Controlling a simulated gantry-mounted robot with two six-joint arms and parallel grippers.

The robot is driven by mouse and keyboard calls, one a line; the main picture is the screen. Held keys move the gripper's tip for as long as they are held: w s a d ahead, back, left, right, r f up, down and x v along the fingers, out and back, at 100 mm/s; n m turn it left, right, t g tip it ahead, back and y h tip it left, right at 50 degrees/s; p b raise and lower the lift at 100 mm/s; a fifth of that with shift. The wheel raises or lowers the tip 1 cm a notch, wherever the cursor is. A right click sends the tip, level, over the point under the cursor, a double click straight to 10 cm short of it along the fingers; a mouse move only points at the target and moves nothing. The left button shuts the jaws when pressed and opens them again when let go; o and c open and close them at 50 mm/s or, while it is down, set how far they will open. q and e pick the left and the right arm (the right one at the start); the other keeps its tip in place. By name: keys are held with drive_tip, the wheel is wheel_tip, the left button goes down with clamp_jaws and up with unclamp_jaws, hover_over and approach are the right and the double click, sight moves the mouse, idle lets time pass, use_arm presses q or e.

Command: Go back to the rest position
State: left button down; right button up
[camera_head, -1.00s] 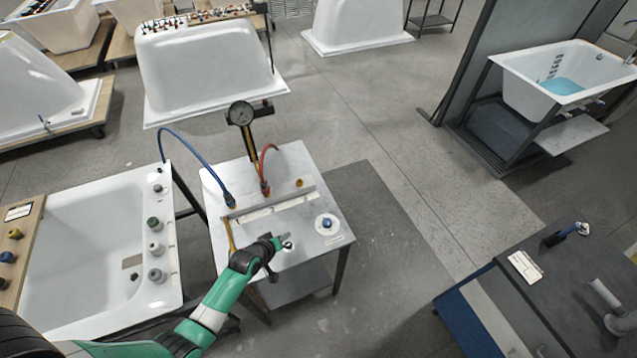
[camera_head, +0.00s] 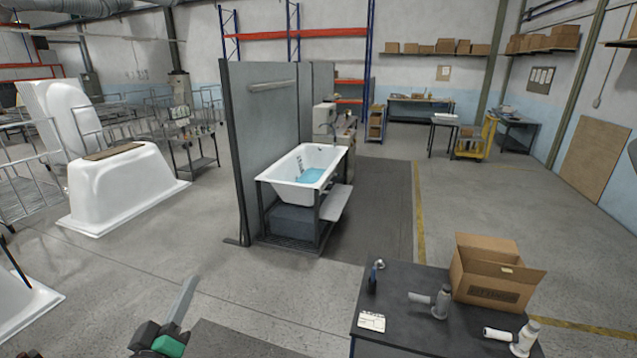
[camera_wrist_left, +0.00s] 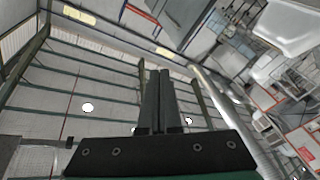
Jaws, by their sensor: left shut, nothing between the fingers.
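My left gripper (camera_head: 188,284) rises from the bottom edge of the head view, left of centre, with its green and black wrist cut off by the frame. Its fingers are together and point upward, with nothing held. In the left wrist view the two dark fingers (camera_wrist_left: 160,74) lie side by side and point at the ceiling and roof beams. They touch nothing that I can see. My right gripper is not in view.
A dark table (camera_head: 400,318) at the lower right holds a cardboard box (camera_head: 490,285) and several fittings. A white bathtub with blue water (camera_head: 303,172) stands on a frame by grey partitions (camera_head: 275,110). Upturned white tub shells (camera_head: 120,190) stand at left. The floor between is open.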

use_arm(q)
drive_tip(key=s+d+r+m+t+h+p, duration=0.1)
drive_tip(key=d+r+t, duration=0.15)
drive_tip(key=r, duration=0.55)
drive_tip(key=s+d+r+m+t+h, duration=0.1)
drive_tip(key=s+d+r, duration=0.15)
drive_tip(key=r, duration=0.55)
drive_tip(key=s+d+r+m+t+h, duration=0.1)
drive_tip(key=s+d+r+m+t, duration=0.1)
drive_tip(key=s+r, duration=0.5)
drive_tip(key=s+d+r+m+t+h+p, duration=0.1)
drive_tip(key=s+d+r+m+t, duration=0.1)
drive_tip(key=s+r+m, duration=0.3)
drive_tip(key=s+r+t, duration=0.1)
drive_tip(key=s+r, duration=0.2)
drive_tip(key=r, duration=0.4)
drive_tip(key=shift+s+d+r, duration=0.2)
drive_tip(key=shift+d+r, duration=0.05)
drive_tip(key=shift+d, duration=0.1)
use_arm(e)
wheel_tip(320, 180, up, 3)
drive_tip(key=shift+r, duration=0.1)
use_arm(q)
drive_tip(key=shift+a+y, duration=0.1)
drive_tip(key=shift+y, duration=0.2)
